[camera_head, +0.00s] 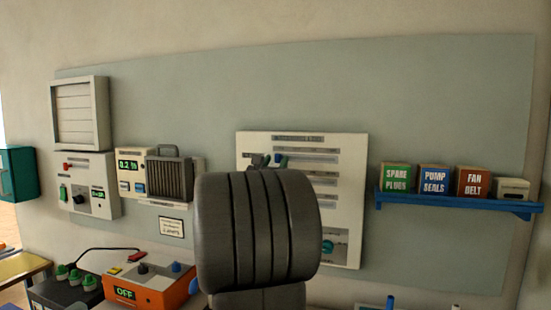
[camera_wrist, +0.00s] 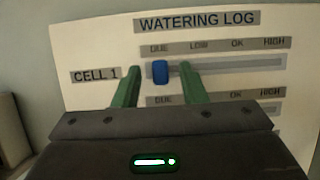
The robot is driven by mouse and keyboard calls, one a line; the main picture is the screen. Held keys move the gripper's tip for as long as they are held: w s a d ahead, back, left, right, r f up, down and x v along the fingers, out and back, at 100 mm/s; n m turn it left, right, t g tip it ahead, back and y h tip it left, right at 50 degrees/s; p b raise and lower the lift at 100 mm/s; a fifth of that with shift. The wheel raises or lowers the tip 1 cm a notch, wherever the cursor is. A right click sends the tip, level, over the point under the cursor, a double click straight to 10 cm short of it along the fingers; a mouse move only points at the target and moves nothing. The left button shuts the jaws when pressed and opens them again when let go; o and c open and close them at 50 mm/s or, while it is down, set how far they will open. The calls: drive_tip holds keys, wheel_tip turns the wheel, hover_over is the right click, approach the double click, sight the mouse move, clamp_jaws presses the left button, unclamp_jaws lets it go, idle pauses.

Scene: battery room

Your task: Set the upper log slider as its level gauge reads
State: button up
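The white watering log board (camera_head: 345,200) hangs on the wall, partly hidden behind my arm; it also fills the wrist view (camera_wrist: 90,35). Its upper row is marked CELL 1, with the labels DUE, LOW, OK and HIGH. The upper slider's blue knob (camera_wrist: 160,72) sits at the left end of its slot, under DUE. My gripper (camera_wrist: 163,72) is open, with one green finger on each side of the knob and gaps between. The second row's knob is hidden behind my gripper. I cannot make out a level gauge reading in either view.
A blue shelf (camera_head: 455,203) with several small boxes is at the right. An orange box (camera_head: 150,290) reading OFF and a black battery (camera_head: 65,290) with green caps stand at lower left. A charger panel (camera_head: 85,185) and a 0.2-reading meter (camera_head: 130,170) are on the wall.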

drive_tip(key=shift+w+r, duration=0.1)
drive_tip(key=shift+w, duration=0.1)
clamp_jaws()
drive_tip(key=shift+d, duration=0.1)
drive_tip(key=shift+s+d+b, duration=0.1)
drive_tip(key=shift+d+b, duration=0.15)
drive_tip(key=shift+b, duration=0.15)
drive_tip(key=s+d+b, duration=0.1)
drive_tip(key=d+b, duration=0.1)
drive_tip(key=s+d+b, duration=0.1)
drive_tip(key=d+b, duration=0.1)
drive_tip(key=d, duration=0.1)
drive_tip(key=d+b, duration=0.2)
drive_tip(key=d, duration=0.1)
drive_tip(key=shift+s+d+b, duration=0.15)
drive_tip(key=shift+s+b, duration=0.15)
drive_tip(key=shift+s, duration=0.1)
drive_tip(key=shift+s+d, duration=0.1)
drive_tip(key=shift+d, duration=0.25)
